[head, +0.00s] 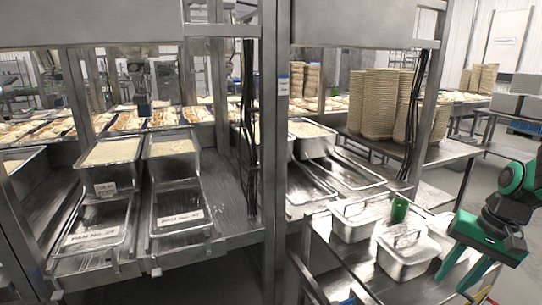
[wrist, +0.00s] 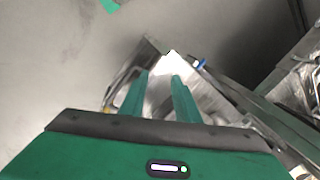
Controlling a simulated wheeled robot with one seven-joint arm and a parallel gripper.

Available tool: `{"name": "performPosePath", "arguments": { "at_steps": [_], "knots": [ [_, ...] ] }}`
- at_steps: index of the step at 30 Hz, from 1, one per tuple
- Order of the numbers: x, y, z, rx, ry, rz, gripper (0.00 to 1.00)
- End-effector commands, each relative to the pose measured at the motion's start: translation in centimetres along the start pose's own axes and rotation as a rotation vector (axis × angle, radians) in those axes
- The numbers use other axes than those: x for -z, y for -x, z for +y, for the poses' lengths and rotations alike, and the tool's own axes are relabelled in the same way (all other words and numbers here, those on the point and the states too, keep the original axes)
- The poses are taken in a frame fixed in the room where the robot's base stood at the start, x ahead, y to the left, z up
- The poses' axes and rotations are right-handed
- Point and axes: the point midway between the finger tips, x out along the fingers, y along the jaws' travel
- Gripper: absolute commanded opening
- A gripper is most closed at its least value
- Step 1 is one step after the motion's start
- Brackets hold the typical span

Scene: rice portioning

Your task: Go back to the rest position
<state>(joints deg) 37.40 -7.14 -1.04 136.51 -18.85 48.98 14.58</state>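My gripper (head: 453,282) is at the right of the head view, with its green fingers pointing down and left beside the right end of the low steel table. In the wrist view my gripper (wrist: 159,77) shows two green fingers with a clear gap between them. It is open and nothing is seen held. Behind the gap lie a bright metal surface and the grey floor.
The low steel table (head: 350,270) carries two lidded steel containers (head: 354,220) (head: 408,256) and a green cylinder (head: 399,209). Rice bins (head: 112,165) (head: 172,157) stand left. Stacked tan bowls (head: 376,104) stand behind. Grey floor (wrist: 50,60) is open at left in the wrist view.

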Motion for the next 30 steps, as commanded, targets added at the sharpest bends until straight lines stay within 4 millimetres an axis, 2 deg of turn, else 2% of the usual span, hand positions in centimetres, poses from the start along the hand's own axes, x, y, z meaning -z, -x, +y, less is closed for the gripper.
{"name": "performPosePath", "arguments": {
  "at_steps": [1,6,12,18,30],
  "knots": [
    [-1.6,0.6,0.3,-0.035,0.025,0.007,0.29],
    [-6.4,2.2,2.5,-0.130,0.073,0.010,0.29],
    [-10.7,3.1,5.1,-0.185,0.107,-0.001,0.29],
    [-12.4,3.4,6.4,-0.201,0.118,-0.012,0.29],
    [-12.5,3.4,6.5,-0.203,0.117,-0.013,0.29]
  ]
}}
